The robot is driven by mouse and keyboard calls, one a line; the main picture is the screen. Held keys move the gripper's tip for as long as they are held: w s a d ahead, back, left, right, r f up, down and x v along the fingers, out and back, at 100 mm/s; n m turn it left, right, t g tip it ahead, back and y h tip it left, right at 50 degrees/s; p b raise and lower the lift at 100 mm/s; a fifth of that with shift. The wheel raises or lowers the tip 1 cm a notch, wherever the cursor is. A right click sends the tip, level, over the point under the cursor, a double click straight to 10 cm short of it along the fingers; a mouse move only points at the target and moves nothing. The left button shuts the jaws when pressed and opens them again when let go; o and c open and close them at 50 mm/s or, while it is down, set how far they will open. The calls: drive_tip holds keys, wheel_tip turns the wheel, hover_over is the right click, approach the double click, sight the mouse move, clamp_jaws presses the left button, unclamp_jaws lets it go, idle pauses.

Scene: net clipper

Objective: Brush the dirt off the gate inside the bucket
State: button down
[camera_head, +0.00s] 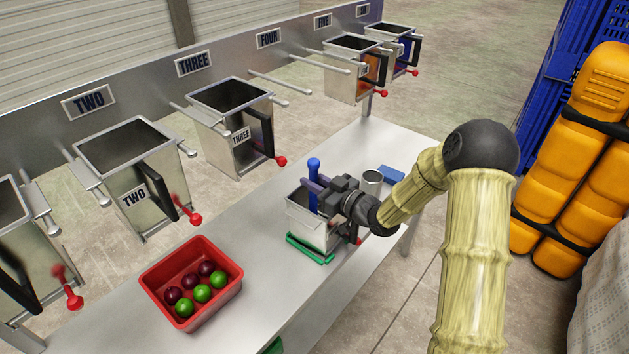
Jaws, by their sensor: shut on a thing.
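A blue upright tool, apparently the brush (314,168), stands nearly vertical, with its lower end down in the open top of a metal bucket (309,229) on the table. My gripper (318,188) reaches in from the right and is shut on the brush's handle, just above the bucket's rim. The brush's bristles, the gate and any dirt inside the bucket are hidden by the bucket's walls and my gripper.
The bucket stands by a green piece (310,249) on the metal table (260,270). A grey cup (371,183) and blue block (392,174) lie right of it. A red tray (188,318) of balls is front left. Several numbered buckets hang along the rail (225,65).

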drive_tip(key=shift+f, duration=0.35)
drive_tip(key=shift+v, duration=1.3)
drive_tip(key=shift+w+r, duration=0.1)
drive_tip(key=shift+w, duration=0.05)
drive_tip(key=shift+w+d, duration=0.75)
drive_tip(key=shift+w, duration=0.15)
drive_tip(key=shift+b+x, duration=0.3)
drive_tip(key=shift+x, duration=0.95)
